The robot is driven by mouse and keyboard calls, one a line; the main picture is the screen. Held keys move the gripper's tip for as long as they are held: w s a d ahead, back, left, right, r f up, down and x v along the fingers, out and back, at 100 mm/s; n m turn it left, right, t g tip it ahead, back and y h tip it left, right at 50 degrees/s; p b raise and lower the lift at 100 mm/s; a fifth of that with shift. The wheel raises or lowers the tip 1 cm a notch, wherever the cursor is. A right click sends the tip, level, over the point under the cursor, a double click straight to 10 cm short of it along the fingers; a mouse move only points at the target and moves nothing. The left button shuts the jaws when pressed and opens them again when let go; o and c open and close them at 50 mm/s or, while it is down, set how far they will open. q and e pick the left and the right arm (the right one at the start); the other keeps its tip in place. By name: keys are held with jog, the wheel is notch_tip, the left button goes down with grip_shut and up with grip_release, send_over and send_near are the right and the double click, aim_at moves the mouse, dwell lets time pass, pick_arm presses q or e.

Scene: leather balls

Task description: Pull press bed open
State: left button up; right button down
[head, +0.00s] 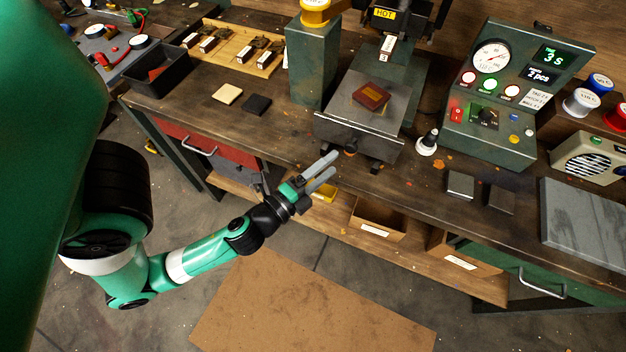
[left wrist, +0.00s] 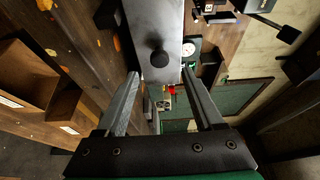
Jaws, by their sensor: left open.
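The press bed (head: 362,117) is a grey metal slab under the press on the workbench. A dark knob (head: 351,146) sits at the middle of its front edge. A red-brown leather piece (head: 370,96) lies on the bed. My left gripper (head: 325,170) is open and empty in front of the bench edge, short of the knob and to its lower left. In the left wrist view the bed (left wrist: 155,22) and its round knob (left wrist: 158,57) show ahead, beyond the two parted fingers (left wrist: 160,88). My right gripper is not in view.
The press head with a HOT label (head: 385,14) stands above the bed. A green control box (head: 490,95) and a small black-and-white stamp (head: 428,142) stand to the right. Open shelf bins (head: 378,218) lie below the bench.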

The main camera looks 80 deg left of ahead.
pick_arm(q)
jog(key=b+v, duration=0.1)
jog(key=v, duration=0.4)
jog(key=shift+s+d, duration=0.2)
jog(key=shift+s, duration=0.15)
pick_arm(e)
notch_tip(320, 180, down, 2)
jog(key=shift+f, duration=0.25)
